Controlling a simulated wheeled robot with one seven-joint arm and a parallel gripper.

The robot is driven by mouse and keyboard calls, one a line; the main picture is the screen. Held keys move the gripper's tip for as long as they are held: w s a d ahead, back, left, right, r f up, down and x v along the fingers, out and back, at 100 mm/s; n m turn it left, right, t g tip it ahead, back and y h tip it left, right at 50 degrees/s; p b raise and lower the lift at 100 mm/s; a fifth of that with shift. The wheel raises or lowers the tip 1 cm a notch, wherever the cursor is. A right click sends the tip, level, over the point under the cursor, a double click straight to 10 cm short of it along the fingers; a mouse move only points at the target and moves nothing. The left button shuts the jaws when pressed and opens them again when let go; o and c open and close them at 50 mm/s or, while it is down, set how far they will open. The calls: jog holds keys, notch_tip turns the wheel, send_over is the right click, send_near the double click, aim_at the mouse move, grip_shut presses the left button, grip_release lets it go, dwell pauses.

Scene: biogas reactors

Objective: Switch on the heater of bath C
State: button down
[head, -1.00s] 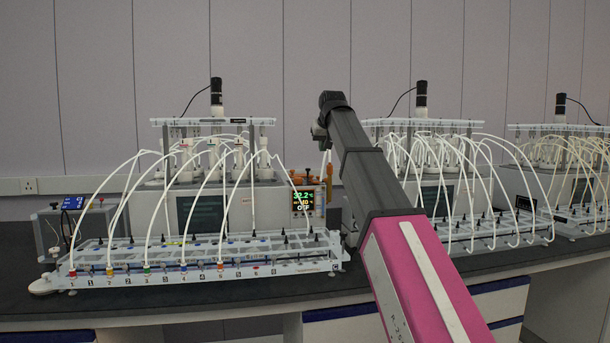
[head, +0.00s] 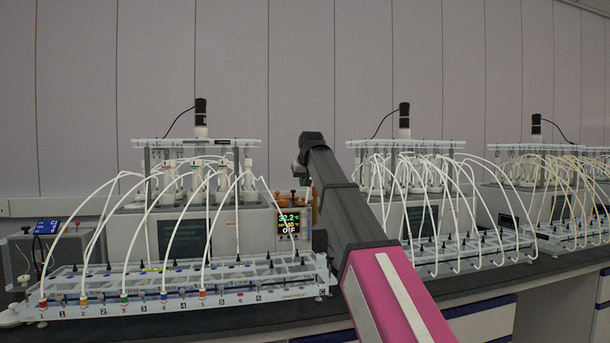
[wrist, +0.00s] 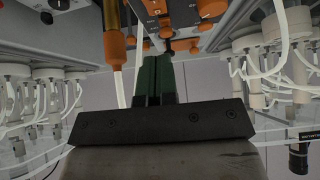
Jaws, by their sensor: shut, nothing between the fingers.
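A bath heater unit shows a lit display (head: 288,221) reading 32.2 °C with OFF below, at the right end of the nearest bath (head: 256,238). No letter C is legible to me on it. In the wrist view an orange and grey unit with knobs (wrist: 163,24) is just beyond my fingers, probably this heater. My gripper (wrist: 160,62) has its green fingers shut and empty, pointing at the unit's lower part. I cannot tell whether the tips touch it.
A white tube rack (head: 180,292) with numbered lines stands in front of the nearest bath. Further baths with tubing (head: 425,225) stand to the right. An orange-sleeved fitting (wrist: 116,47) is left of my fingers.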

aim_at(303, 207)
jog(key=x, duration=0.3)
jog(key=shift+w+f, duration=0.1)
jog(key=shift+f, duration=0.05)
jog(key=shift+s+f, duration=0.15)
jog(key=shift+f, duration=0.45)
jog(key=shift+s+f, duration=0.15)
jog(key=shift+f, duration=1.15)
jog(key=shift+s+d+f, duration=0.1)
jog(key=shift+s+f, duration=0.1)
jog(key=shift+f, duration=0.3)
jog(key=shift+w+r, duration=0.1)
jog(key=shift+r, duration=0.15)
